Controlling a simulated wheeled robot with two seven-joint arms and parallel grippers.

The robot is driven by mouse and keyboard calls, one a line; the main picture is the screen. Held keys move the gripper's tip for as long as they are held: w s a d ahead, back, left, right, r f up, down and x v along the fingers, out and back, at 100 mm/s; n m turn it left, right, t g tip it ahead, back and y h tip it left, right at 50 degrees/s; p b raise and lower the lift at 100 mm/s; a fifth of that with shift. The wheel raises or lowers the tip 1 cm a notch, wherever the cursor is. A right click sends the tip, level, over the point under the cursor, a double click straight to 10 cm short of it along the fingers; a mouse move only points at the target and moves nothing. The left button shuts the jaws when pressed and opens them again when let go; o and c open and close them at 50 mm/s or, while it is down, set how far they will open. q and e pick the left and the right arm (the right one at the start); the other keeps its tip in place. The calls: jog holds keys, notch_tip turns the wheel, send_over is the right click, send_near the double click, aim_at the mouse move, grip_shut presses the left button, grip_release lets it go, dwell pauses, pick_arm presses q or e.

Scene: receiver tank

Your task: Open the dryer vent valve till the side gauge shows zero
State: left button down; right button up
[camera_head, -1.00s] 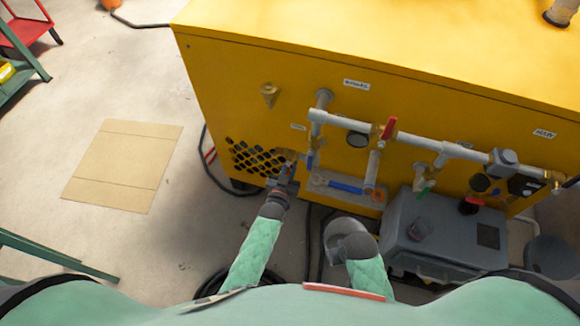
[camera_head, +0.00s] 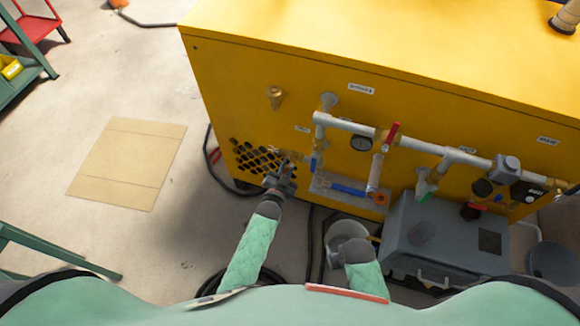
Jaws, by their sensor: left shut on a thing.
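The yellow dryer cabinet (camera_head: 225,95) has a pale pipe run with several valves on its front. My left gripper (camera_head: 284,168) is at the right edge of the vent grille (camera_head: 248,157). It is shut on a small part at the brass fitting there; the jaws mostly hide that part. A blue lever (camera_head: 314,163) hangs just right of the gripper. A red lever (camera_head: 392,133) stands up on the pipe. A round gauge (camera_head: 361,143) sits behind the pipe; its reading is too small to tell. My right wrist (camera_head: 356,252) is low, and its jaws are hidden.
A grey case (camera_head: 430,235) stands below the pipes at right. A pale bucket (camera_head: 340,232) is beside my right wrist. A bracket with a blue bar (camera_head: 347,188) is under the pipe. Black hoses lie on the floor. A cardboard sheet (camera_head: 127,165) lies on clear floor at left.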

pick_arm(q)
jog(key=shift+a+m, duration=0.1)
jog(key=shift+m, duration=0.3)
jog(key=shift+w+a+r+m, duration=0.1)
jog(key=shift+a+r+m, duration=0.1)
jog(key=shift+m, duration=0.3)
pick_arm(e)
jog(key=shift+s+f, duration=0.1)
jog(key=shift+f, duration=0.25)
pick_arm(q)
jog(key=c, duration=1.4)
grip_release()
